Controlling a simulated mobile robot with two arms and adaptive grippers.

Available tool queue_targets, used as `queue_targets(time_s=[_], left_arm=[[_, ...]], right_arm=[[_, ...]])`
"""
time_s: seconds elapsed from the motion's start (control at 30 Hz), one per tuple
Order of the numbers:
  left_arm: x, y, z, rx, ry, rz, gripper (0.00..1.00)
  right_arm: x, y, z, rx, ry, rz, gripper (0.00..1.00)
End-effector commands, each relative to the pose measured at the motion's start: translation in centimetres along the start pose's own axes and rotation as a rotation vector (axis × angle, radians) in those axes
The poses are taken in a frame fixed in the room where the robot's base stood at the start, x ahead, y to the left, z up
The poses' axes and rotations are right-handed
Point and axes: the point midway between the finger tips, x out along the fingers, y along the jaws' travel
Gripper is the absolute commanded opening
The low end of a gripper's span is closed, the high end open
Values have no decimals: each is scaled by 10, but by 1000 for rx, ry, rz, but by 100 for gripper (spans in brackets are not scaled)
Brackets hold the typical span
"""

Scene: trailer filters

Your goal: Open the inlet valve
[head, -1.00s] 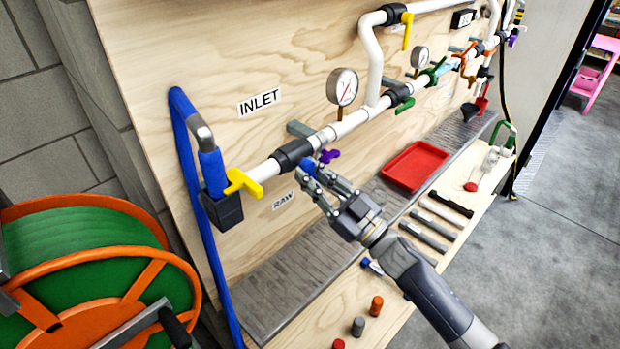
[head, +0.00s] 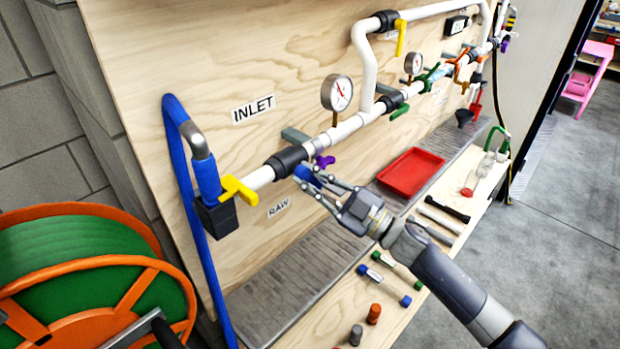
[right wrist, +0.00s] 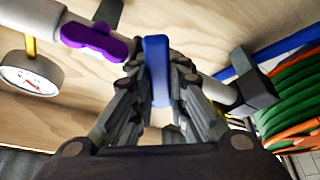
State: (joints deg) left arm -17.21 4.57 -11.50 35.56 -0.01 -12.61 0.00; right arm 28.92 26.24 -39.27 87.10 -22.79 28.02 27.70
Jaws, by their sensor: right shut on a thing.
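A white pipe runs along the plywood panel under the INLET label (head: 253,109). A black valve body (head: 287,160) sits on it, with a blue handle (head: 306,176) at its front. My right gripper (head: 312,180) is shut on the blue handle; in the right wrist view the blue handle (right wrist: 157,70) stands between the fingers. A yellow handle (head: 238,189) is further left on the pipe, beside a black block. A purple handle (head: 325,161) is just right of the gripper, and it shows in the right wrist view (right wrist: 93,40). My left gripper is not in view.
A pressure gauge (head: 338,92) stands above the pipe. A blue hose (head: 188,165) hangs at left, beside a green and orange reel (head: 90,270). A red tray (head: 411,172) and several small tools lie on the shelf below. Open floor is at right.

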Motion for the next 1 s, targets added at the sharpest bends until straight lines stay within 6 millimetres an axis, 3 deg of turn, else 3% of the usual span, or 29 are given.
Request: queue_targets(time_s=[0.17, 0.2, 0.27, 0.67, 0.77, 1.0], left_arm=[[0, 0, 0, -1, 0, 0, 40], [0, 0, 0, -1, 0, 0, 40], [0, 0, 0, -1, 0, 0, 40], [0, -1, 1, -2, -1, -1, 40], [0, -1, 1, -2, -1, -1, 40], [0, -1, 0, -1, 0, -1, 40]], right_arm=[[0, 0, 0, 0, -1, 0, 0], [0, 0, 0, 0, -1, 0, 21], [0, 0, 0, 0, -1, 0, 35], [-4, 0, 1, 2, -2, 1, 36], [-16, 0, 2, 2, -5, 1, 36], [-66, -1, 2, 2, -7, -1, 36]])
